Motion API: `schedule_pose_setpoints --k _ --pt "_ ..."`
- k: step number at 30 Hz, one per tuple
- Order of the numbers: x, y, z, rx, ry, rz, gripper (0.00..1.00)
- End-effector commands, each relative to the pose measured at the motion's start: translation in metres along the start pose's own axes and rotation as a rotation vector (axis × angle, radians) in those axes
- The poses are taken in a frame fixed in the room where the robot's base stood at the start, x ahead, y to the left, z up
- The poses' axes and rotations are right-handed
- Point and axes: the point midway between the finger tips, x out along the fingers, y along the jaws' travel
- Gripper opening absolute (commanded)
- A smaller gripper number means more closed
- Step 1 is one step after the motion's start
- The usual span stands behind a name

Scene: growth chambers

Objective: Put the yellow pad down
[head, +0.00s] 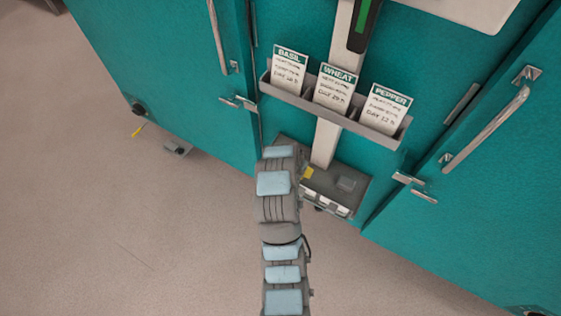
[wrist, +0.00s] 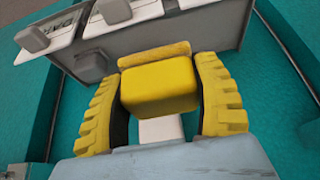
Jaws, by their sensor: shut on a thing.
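The yellow pad (wrist: 160,90) is a rounded block between the two ribbed yellow fingers of my gripper (wrist: 160,76) in the wrist view. My gripper is shut on it. A thin yellow bar (wrist: 154,54) shows just beyond the pad; I cannot tell whether it is part of it. In the head view my arm hides most of the gripper. A small yellow patch (head: 307,173) shows beside the arm at the low grey ledge (head: 352,203); I cannot tell whether it is pad or finger. Contact between pad and ledge cannot be made out.
A grey rack (head: 270,89) holds basil, wheat and pepper cards above the ledge. Teal chamber doors (head: 165,70) with metal handles (head: 487,128) flank it. The floor (head: 120,230) at left is mostly clear.

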Motion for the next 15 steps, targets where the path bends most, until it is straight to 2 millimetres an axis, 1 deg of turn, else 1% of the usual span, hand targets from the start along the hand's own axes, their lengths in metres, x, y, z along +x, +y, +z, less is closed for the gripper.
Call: schedule_pose_setpoints --k 1,6,15 --pt "0.005 0.002 0.005 0.016 -0.012 0.003 0.32" --pt "0.002 0.008 0.014 0.043 -0.050 0.019 0.32" --pt "0.001 0.009 0.015 0.047 -0.057 0.023 0.32"
